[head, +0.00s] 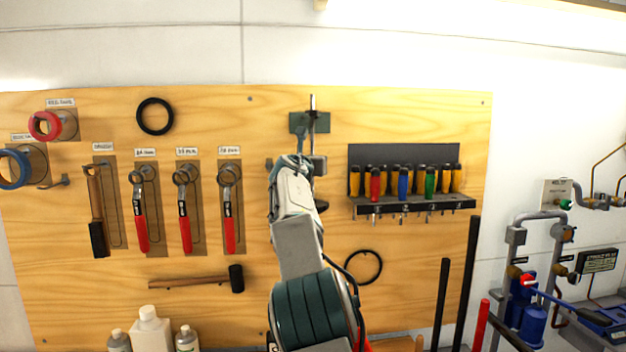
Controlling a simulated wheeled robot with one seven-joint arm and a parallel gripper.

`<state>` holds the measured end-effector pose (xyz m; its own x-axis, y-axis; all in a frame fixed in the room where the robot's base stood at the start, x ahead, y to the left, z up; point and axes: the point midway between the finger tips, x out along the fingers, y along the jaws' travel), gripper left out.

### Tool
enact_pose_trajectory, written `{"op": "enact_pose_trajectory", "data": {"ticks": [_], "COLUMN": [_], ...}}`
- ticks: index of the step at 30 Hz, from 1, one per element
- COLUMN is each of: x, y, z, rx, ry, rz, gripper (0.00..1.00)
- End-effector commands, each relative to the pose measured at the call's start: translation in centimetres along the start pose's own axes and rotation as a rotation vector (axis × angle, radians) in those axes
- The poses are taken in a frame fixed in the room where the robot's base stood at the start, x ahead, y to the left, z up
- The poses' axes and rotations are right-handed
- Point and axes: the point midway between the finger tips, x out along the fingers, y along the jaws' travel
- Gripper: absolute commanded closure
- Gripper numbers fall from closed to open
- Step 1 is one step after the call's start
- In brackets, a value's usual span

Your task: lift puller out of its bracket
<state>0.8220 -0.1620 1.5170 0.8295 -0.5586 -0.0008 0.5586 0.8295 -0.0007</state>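The puller (313,105) shows as an upright metal rod at the top centre of the wooden board in the head view. A dark green bracket plate (298,122) is behind it on the board. My gripper (301,158) is just below the bracket, in front of the puller's lower part. My arm reaches up from the bottom of the picture and hides much of that area. The fingers are small and partly hidden, so I cannot tell whether they are open or touch the puller.
Left of my arm hang red-handled wrenches (185,228) and hammers (97,235). To the right, a rack (412,204) holds several screwdrivers. A black ring (155,116) hangs at upper left. Bottles (148,330) stand below. Pipes and valves (516,237) are at far right.

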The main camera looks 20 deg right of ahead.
Motion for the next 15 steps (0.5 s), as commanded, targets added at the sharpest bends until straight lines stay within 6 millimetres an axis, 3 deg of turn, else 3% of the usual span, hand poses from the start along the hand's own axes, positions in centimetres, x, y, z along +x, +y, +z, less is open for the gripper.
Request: {"op": "enact_pose_trajectory", "data": {"ticks": [8, 12, 15], "x": [0.24, 0.23, 0.23], "y": [0.0, 0.0, -0.01], "z": [-0.02, -0.02, -0.02], "rx": [0.001, 0.001, 0.001], "ry": [0.0, 0.0, 0.0], "rz": [0.001, 0.0, 0.0], "gripper": [0.69, 1.0, 1.0]}}
